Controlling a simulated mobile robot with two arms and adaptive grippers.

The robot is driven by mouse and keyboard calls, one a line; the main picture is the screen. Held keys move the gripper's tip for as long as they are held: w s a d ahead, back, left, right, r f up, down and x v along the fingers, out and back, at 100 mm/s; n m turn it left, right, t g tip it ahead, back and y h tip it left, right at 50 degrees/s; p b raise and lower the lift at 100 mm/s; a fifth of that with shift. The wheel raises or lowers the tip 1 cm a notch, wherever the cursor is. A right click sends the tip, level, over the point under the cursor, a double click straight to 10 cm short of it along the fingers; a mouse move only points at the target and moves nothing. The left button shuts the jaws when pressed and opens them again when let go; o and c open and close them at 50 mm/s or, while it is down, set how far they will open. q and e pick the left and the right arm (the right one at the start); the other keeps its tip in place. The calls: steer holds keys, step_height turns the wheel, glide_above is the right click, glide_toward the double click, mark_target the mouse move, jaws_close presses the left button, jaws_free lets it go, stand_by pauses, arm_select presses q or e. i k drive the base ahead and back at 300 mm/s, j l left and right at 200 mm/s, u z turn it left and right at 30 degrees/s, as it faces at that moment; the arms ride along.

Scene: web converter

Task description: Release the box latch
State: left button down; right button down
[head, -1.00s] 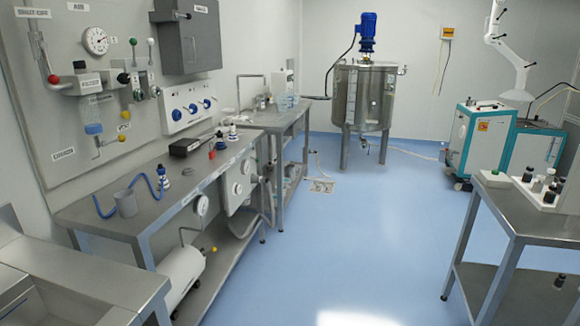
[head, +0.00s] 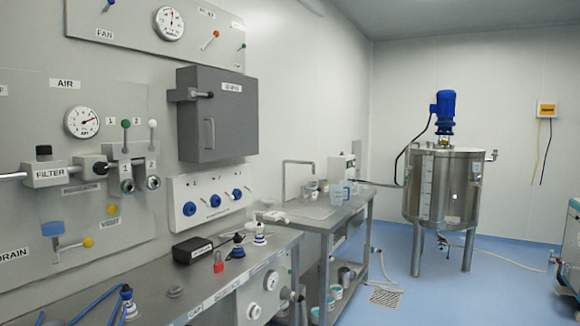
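A grey wall box (head: 216,114) hangs on the left wall in the head view, with its door shut. A dark latch lever (head: 190,94) with a black end sticks out at the box's upper left. Neither of my grippers is in view.
Below the box is a white panel with blue knobs (head: 209,196). A steel bench (head: 150,290) with a black case (head: 192,250) and small bottles runs under it. A second bench (head: 325,211) and a steel tank (head: 443,190) stand further back.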

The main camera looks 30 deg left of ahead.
mark_target(210, 95)
steer(key=i+j+u, duration=0.15)
steer(key=i+u, duration=0.7)
steer(key=i+l+u, duration=0.15)
steer(key=i+u, duration=0.3)
steer(key=i+l+u, duration=0.25)
steer(key=i+u, duration=0.45)
steer(key=i+l+u, duration=0.1)
steer(key=u, duration=0.15)
steer(key=i, duration=0.1)
